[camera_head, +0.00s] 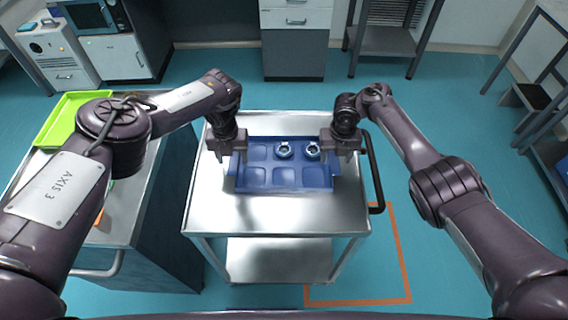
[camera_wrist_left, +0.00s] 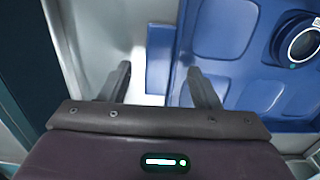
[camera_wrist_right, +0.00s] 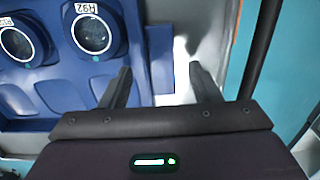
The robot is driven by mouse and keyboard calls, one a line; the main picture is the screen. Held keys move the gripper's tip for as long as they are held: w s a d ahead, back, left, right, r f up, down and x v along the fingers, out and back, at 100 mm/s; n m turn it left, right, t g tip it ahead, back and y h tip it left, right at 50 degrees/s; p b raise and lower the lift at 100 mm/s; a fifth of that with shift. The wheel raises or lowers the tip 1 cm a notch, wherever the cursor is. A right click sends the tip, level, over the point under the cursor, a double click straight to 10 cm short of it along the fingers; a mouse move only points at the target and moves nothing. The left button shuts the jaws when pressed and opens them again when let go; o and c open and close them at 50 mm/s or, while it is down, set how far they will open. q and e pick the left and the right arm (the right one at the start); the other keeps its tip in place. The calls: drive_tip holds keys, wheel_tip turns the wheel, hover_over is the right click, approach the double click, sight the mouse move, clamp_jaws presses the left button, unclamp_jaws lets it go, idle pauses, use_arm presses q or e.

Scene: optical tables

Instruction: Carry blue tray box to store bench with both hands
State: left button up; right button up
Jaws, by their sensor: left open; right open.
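The blue tray box (camera_head: 284,178) lies flat on a metal cart (camera_head: 210,195). It has several shallow pockets, and two round pieces (camera_head: 284,150) (camera_head: 312,149) sit in its far right part. My left gripper (camera_head: 229,156) is over the tray's left end; in the left wrist view its open fingers (camera_wrist_left: 160,72) stand either side of a blue end tab (camera_wrist_left: 159,58). My right gripper (camera_head: 343,155) is over the right end; its open fingers (camera_wrist_right: 160,72) likewise flank a blue tab (camera_wrist_right: 158,45). Neither gripper is closed on the tray. I cannot tell which surface is the store bench.
A bench with a bright green tray (camera_head: 72,115) stands left of the cart, partly behind my left arm. The cart has a dark handle (camera_head: 376,180) on its right. An orange floor outline (camera_head: 400,260) lies at the lower right. Grey-framed tables stand at the back and far right.

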use_arm(q)
drive_tip(key=shift+w+f, duration=0.15)
drive_tip(key=shift+f, duration=0.5)
use_arm(e)
drive_tip(key=shift+w+f, duration=0.1)
drive_tip(key=shift+f, duration=0.6)
use_arm(q)
drive_tip(key=shift+c, duration=0.6)
use_arm(e)
drive_tip(key=shift+c, duration=0.6)
use_arm(q)
drive_tip(key=shift+r, duration=0.1)
drive_tip(key=c, duration=1.1)
use_arm(e)
drive_tip(key=shift+r, duration=0.1)
drive_tip(key=c, duration=1.1)
